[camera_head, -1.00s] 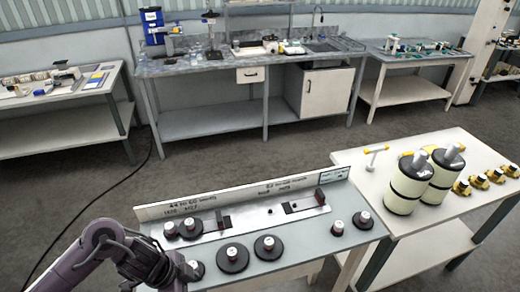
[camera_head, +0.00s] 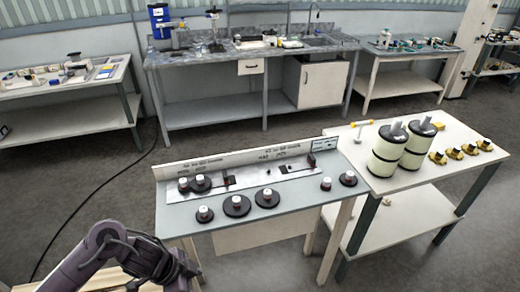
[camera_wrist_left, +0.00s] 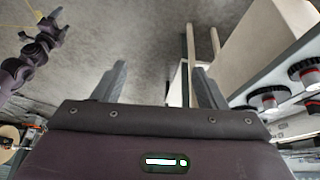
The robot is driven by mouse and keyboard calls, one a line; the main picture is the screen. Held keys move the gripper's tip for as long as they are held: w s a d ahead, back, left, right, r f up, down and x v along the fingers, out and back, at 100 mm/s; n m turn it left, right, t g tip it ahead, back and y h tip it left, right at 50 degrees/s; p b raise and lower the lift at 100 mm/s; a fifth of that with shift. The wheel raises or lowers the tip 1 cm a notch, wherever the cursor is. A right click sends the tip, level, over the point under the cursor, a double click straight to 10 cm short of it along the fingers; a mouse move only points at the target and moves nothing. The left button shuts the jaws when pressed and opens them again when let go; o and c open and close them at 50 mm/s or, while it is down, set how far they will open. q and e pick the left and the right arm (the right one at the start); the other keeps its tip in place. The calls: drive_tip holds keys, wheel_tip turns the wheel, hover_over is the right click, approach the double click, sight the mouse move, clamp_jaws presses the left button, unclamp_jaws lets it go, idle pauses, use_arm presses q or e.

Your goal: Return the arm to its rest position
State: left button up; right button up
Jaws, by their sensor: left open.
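My left arm comes in at the lower left of the head view. Its gripper (camera_head: 186,277) hangs in front of the grey bench's left end, apart from the parts on it. In the left wrist view the two fingers of my left gripper (camera_wrist_left: 162,84) stand wide apart with nothing between them, over bare floor. The picture there is upside down. My right arm shows at its left edge, with the small right gripper (camera_wrist_left: 42,27) at the end; its finger state is unclear. The right arm is outside the head view.
The grey bench (camera_head: 240,219) holds several black discs with white-topped knobs. Its edge and knobs show at the right of the wrist view. A white table (camera_head: 400,180) with two cream rolls (camera_head: 389,150) and yellow parts stands to the right. Open floor lies behind the bench.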

use_arm(q)
wheel_tip(320, 180, down, 31)
drive_tip(key=a+n+t+b, duration=0.2)
drive_tip(key=n+t+b, duration=0.1)
drive_tip(key=n+b, duration=0.45)
drive_tip(key=s+a+f+n+g+y+b, duration=0.1)
drive_tip(key=s+a+f+n, duration=0.1)
drive_tip(key=s+f, duration=0.45)
drive_tip(key=s+a+f+n+y+b, duration=0.1)
drive_tip(key=s+a+f+n, duration=0.1)
drive_tip(key=s+f, duration=0.45)
drive_tip(key=s+f+g+y, duration=0.1)
drive_tip(key=s+f, duration=0.3)
drive_tip(key=s, duration=0.4)
drive_tip(key=s+a+f+g+y+b, duration=0.1)
drive_tip(key=s+f, duration=0.4)
drive_tip(key=s, duration=0.3)
drive_tip(key=shift+a+y, duration=0.2)
drive_tip(key=shift+y, duration=0.2)
use_arm(e)
wheel_tip(320, 180, down, 11)
drive_tip(key=w, duration=0.1)
drive_tip(key=shift+f, duration=0.2)
